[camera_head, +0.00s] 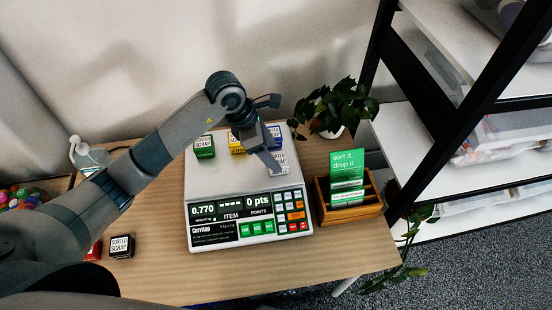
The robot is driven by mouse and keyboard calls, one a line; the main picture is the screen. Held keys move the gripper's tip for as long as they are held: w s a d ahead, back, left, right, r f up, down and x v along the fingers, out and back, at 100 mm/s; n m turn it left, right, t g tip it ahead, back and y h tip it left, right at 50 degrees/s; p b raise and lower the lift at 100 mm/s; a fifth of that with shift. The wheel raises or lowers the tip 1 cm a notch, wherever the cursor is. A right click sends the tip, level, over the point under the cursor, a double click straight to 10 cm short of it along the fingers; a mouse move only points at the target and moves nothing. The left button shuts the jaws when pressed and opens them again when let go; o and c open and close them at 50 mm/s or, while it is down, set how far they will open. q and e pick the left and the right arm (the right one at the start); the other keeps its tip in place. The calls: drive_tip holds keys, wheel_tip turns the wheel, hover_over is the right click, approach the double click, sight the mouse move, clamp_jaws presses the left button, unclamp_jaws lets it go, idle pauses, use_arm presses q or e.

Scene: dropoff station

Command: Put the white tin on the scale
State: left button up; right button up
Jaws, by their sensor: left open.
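The white tin (281,164), labelled "SORTED SCRAP", sits on the pale top plate of the scale (222,180), toward its right side. My left gripper (275,131) is open above the right part of the plate. One finger reaches down beside the white tin and partly covers it; the other finger sticks out higher up. I cannot tell whether the finger touches the tin. The scale display reads 0.770 and 0 pts. My right gripper is not in view.
A green tin (204,149), a yellow tin (235,146) and a blue tin (276,133) are also on the scale. A black tin (122,246) and a red tin (94,250) are on the table (160,275). A wooden card box (352,212) and plant (340,105) stand right.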

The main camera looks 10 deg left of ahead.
use_arm(q)
drive_tip(key=b+v, duration=0.1)
drive_tip(key=v, duration=0.6)
drive_tip(key=shift+r+b, duration=0.15)
drive_tip(key=shift+b, duration=0.15)
